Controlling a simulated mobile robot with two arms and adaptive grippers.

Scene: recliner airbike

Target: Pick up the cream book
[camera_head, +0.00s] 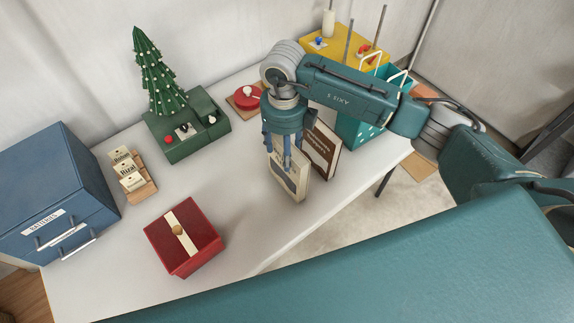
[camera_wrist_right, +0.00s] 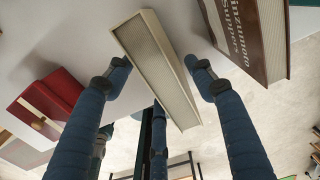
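The cream book (camera_head: 288,172) stands upright near the table's front edge, with dark print on its cover. My right gripper (camera_head: 286,160) points down over it from above, partly hiding it. In the right wrist view the book's page edge (camera_wrist_right: 158,65) lies between the spread fingers of the gripper (camera_wrist_right: 158,70). The fingers are apart, with a visible gap on the right side; whether the left fingertip touches the book I cannot tell. My left gripper is not in view.
A brown book (camera_head: 322,152) stands close to the cream book's right. A red box (camera_head: 184,237), blue drawer unit (camera_head: 50,190), card holder (camera_head: 138,190), green tray with a small tree (camera_head: 186,140) and teal basket (camera_head: 358,130) stand around.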

